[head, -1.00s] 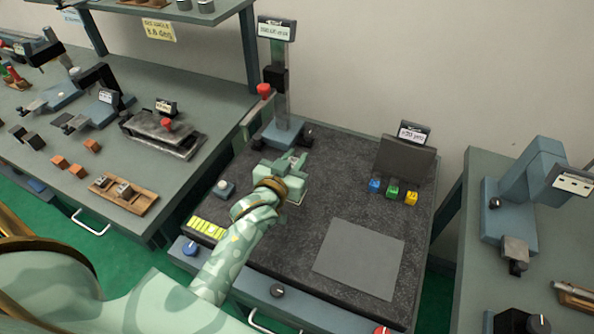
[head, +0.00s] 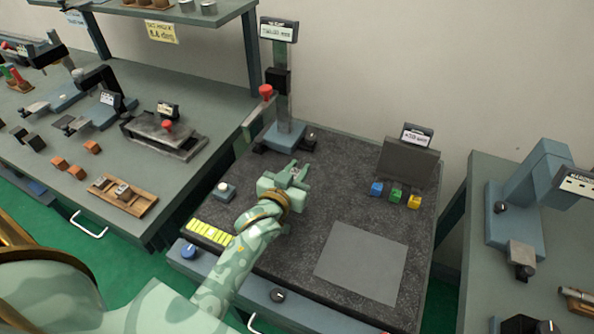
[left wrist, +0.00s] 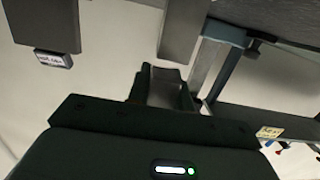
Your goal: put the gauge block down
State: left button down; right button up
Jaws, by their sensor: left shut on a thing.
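My left gripper (head: 295,174) is over the dark granite plate (head: 325,205), in front of the column stand, with its fingers pointing away from me. In the left wrist view the gripper (left wrist: 163,92) is shut on a small grey block (left wrist: 165,86), which I take as the gauge block. In the head view the block is mostly hidden by the fingers, and I cannot tell whether it touches anything below. My right gripper is not in view.
The column stand (head: 284,100) stands at the back of the plate. Blue (head: 376,189), green (head: 395,195) and yellow (head: 414,202) cubes sit at the right. A smooth grey pad (head: 361,262) lies clear at front right.

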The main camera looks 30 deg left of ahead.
pick_arm(q)
jog(key=c, duration=1.3)
grip_release()
jog(key=shift+s+d+f, duration=0.1)
jog(key=shift+s+f, duration=0.2)
jog(key=shift+f, duration=0.6)
jog(key=shift+o, duration=0.2)
jog(key=shift+w+r, duration=0.15)
jog(key=shift+r, duration=0.25)
jog(key=shift+s+r+g+p, duration=0.15)
jog(key=shift+s+g+p, duration=0.1)
jog(key=shift+g+p, duration=0.1)
jog(key=s, duration=0.3)
jog(key=s+r+p, duration=0.1)
jog(key=s, duration=0.2)
jog(key=s+r, duration=0.1)
jog(key=s, duration=0.2)
jog(key=shift+s+d, duration=0.25)
jog(key=shift+s+r+p, duration=0.2)
jog(key=shift+s+p, duration=0.1)
jog(key=shift+s, duration=0.4)
jog(key=shift+s, duration=0.1)
